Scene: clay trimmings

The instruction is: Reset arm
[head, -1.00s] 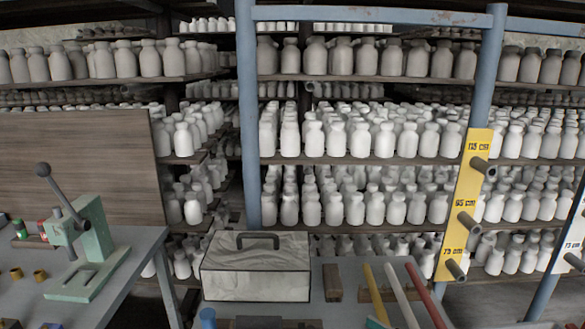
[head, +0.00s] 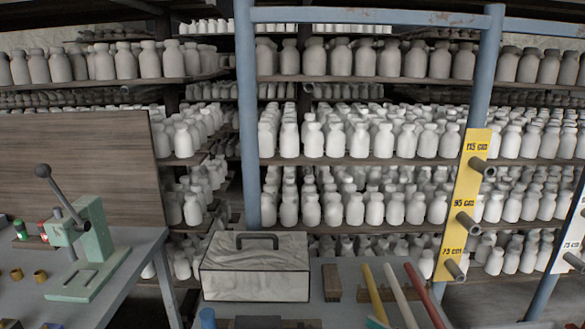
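The task names only my arm, and no part of either arm shows in the head view. Neither my left nor my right gripper is in the picture, so their state is hidden.
A grey table bears a lidded box (head: 255,268) with a dark handle, and yellow, white (head: 400,296) and red (head: 425,294) rods. A green lever press (head: 95,250) stands on the left bench. Shelves of pale bottles fill the back, behind blue posts (head: 248,120) and a yellow height strip (head: 464,205).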

